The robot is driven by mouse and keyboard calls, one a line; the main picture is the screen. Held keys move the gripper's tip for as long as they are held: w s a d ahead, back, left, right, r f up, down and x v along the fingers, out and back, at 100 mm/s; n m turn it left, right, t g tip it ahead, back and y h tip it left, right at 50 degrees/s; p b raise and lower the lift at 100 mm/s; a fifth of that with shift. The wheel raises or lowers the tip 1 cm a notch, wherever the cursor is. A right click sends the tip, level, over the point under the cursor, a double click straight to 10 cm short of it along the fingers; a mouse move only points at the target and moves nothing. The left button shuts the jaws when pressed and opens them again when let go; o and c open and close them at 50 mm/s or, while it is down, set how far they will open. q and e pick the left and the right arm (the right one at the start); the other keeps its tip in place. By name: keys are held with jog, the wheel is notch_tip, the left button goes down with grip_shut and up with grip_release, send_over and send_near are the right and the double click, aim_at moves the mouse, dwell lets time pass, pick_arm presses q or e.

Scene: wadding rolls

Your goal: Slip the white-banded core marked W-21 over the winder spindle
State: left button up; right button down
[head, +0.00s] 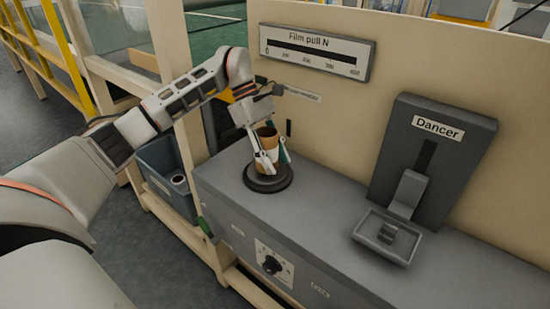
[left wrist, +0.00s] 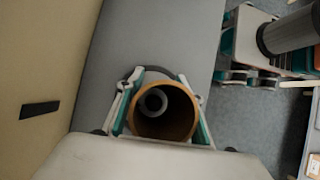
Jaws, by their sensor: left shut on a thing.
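My left gripper (head: 270,158) is shut on a brown core (head: 267,132), which stands roughly upright over the round dark base (head: 267,180) of the winder spindle on the grey bench top. The left wrist view looks down into the bore of the core (left wrist: 192,120), with the teal finger pads of my left gripper (left wrist: 164,110) on either side. The grey round end of the spindle (left wrist: 152,101) shows inside the bore, off-centre to the upper left. The fingers cover much of the core's side; I cannot read its marking or tell how far it is down. My right gripper is not in view.
A blue-grey bin (head: 158,160) with a roll in it stands left of the bench. The Dancer unit (head: 410,165) with its tray (head: 372,240) is on the right of the bench. A tan panel with a Film pull gauge (head: 315,50) rises close behind the spindle.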

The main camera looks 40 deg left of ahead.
pick_arm(q)
jog(key=shift+r, duration=0.1)
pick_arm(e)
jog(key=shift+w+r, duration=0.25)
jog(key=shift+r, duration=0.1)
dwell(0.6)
pick_arm(q)
jog(key=shift+f, duration=0.5)
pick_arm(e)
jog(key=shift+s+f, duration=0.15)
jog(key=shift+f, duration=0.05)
pick_arm(q)
jog(key=o, duration=0.8)
